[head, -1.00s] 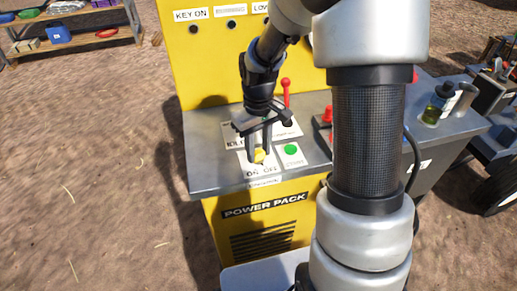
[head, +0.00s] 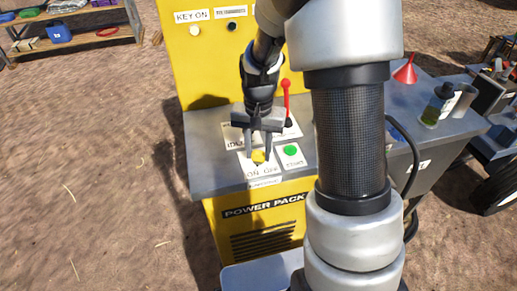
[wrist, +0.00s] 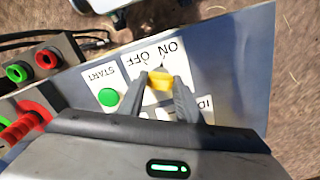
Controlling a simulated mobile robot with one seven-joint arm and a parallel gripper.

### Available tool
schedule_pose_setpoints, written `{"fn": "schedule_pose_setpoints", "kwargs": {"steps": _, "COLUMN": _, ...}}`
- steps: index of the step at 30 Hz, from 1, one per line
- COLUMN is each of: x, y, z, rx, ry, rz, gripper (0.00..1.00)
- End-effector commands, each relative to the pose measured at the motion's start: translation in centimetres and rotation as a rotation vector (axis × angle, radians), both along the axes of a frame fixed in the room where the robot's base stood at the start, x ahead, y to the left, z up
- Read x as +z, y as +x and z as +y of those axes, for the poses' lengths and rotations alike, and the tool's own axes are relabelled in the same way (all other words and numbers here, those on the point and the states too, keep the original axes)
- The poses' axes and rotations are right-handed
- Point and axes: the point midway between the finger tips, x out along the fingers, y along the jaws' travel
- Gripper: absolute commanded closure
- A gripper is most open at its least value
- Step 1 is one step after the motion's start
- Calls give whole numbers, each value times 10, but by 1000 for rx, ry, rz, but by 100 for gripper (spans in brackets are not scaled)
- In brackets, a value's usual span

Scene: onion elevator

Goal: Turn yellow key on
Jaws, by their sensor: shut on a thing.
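The yellow key (head: 258,157) is a small knob on a white ON/OFF label on the grey top of the power pack. My gripper (head: 258,150) points down over it with a finger on each side. In the wrist view the key (wrist: 159,81) sits between the two fingertips, which are shut on it. The ON and OFF words show just beyond it, upside down. The fingers partly cover the key, so its exact pointing is hard to read. The KEY ON lamp (head: 195,31) on the yellow back panel looks pale and lit.
The green START button (head: 290,150) is right beside the key. A red-handled lever (head: 286,100) stands behind my gripper. A red funnel (head: 406,73) and a bottle (head: 438,104) stand on the right of the counter. Open dirt ground lies to the left.

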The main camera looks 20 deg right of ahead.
Motion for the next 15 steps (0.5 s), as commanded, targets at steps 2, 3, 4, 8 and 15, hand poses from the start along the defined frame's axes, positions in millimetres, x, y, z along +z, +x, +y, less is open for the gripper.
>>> {"fn": "schedule_pose_setpoints", "kwargs": {"steps": 2, "x": 1, "y": 1, "z": 0, "rx": -27, "ry": -1, "rz": -2, "gripper": 91}}
{"fn": "schedule_pose_setpoints", "kwargs": {"steps": 3, "x": 1, "y": 1, "z": 0, "rx": -38, "ry": -1, "rz": -2, "gripper": 91}}
{"fn": "schedule_pose_setpoints", "kwargs": {"steps": 4, "x": 1, "y": 1, "z": 0, "rx": -46, "ry": -1, "rz": -2, "gripper": 91}}
{"fn": "schedule_pose_setpoints", "kwargs": {"steps": 8, "x": 1, "y": 1, "z": 0, "rx": -67, "ry": 0, "rz": -2, "gripper": 91}}
{"fn": "schedule_pose_setpoints", "kwargs": {"steps": 15, "x": 1, "y": 1, "z": 0, "rx": -78, "ry": 1, "rz": -3, "gripper": 91}}
